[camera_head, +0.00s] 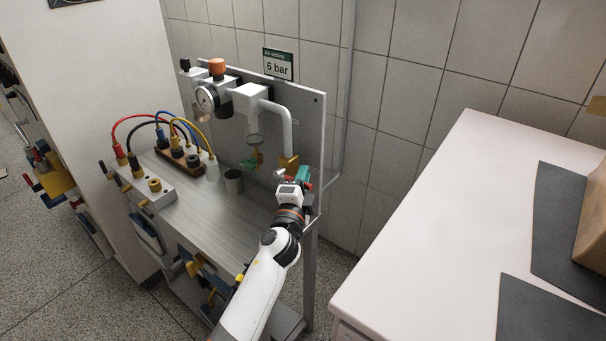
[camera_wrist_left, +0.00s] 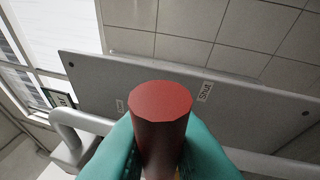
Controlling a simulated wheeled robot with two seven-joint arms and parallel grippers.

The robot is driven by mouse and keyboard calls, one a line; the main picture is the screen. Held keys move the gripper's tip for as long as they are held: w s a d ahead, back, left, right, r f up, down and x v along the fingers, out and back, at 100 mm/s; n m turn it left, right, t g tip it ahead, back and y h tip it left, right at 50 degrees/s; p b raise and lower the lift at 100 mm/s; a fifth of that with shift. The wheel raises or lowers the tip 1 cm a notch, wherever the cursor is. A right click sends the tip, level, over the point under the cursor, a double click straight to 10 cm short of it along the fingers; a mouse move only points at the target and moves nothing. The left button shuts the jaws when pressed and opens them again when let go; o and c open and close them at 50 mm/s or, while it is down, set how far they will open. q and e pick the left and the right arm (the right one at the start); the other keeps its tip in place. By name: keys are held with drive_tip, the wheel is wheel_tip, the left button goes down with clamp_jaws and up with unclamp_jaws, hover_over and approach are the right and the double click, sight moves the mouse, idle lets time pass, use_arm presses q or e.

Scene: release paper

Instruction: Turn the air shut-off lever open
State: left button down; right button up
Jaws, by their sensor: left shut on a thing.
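The lever's red round handle (camera_wrist_left: 160,115) fills the middle of the left wrist view, its flat end facing the camera. My left gripper (camera_wrist_left: 158,150) has its teal fingers shut on the handle, one on each side. In the head view my left gripper (camera_head: 302,176) is at the right end of the grey panel, beside a brass valve part (camera_head: 288,162) below the white pipe. The fingers and wrist hide most of the lever there. A "Shut" label (camera_wrist_left: 205,91) is on the panel to the right of the handle. My right gripper is not in view.
A white counter (camera_head: 440,220) is at right.

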use_arm(q)
drive_tip(key=shift+w+a+r+n+g+y+p, duration=0.15)
drive_tip(key=shift+r+n+g+p, duration=0.3)
drive_tip(key=shift+n+p, duration=0.8)
drive_tip(key=shift+w+a+r+n+g+y+p, duration=0.1)
drive_tip(key=shift+a+r+n+g+p, duration=0.35)
drive_tip(key=shift+p, duration=1.45)
drive_tip(key=shift+w+r+n+g+y+p, duration=0.15)
drive_tip(key=shift+r+n+g+p, duration=0.15)
drive_tip(key=shift+r+n+p, duration=0.95)
drive_tip(key=shift+f+m+p, duration=0.25)
drive_tip(key=shift+f+p, duration=0.1)
drive_tip(key=shift+f, duration=0.25)
drive_tip(key=c, duration=1.4)
unclamp_jaws()
drive_tip(key=s+a, duration=0.2)
drive_tip(key=s, duration=1)
drive_tip(key=shift+r+b, duration=0.4)
drive_tip(key=shift+r, duration=0.05)
